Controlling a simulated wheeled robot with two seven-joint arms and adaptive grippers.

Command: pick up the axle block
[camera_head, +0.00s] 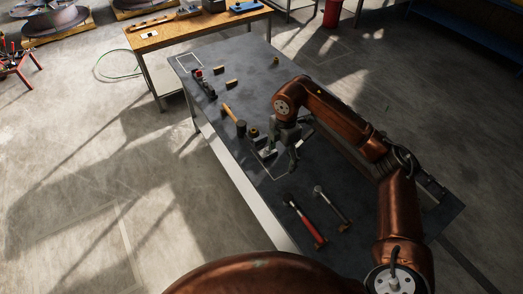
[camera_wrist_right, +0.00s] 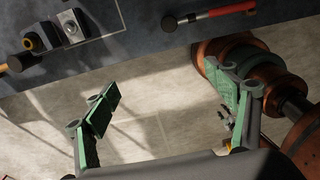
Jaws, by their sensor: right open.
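The axle block appears to be the grey block with a round metal face (camera_wrist_right: 72,27), near the upper left of the right wrist view, inside a white outline on the dark table. A black part with a yellow ring (camera_wrist_right: 38,40) is beside it. In the head view, my right gripper (camera_head: 282,153) is by the table's near long edge and partly hides this area. In the wrist view, my right gripper (camera_wrist_right: 165,98) has its green-padded fingers wide apart with nothing between them. The block is apart from the fingers. My left gripper is not in view.
A mallet (camera_head: 241,129) lies beyond the gripper on the dark table (camera_head: 225,62). A red-handled hammer (camera_head: 308,224) and another hammer (camera_head: 331,202) lie nearer me. Small brown blocks (camera_head: 218,71) lie farther off. A wooden-topped bench (camera_head: 190,32) stands behind.

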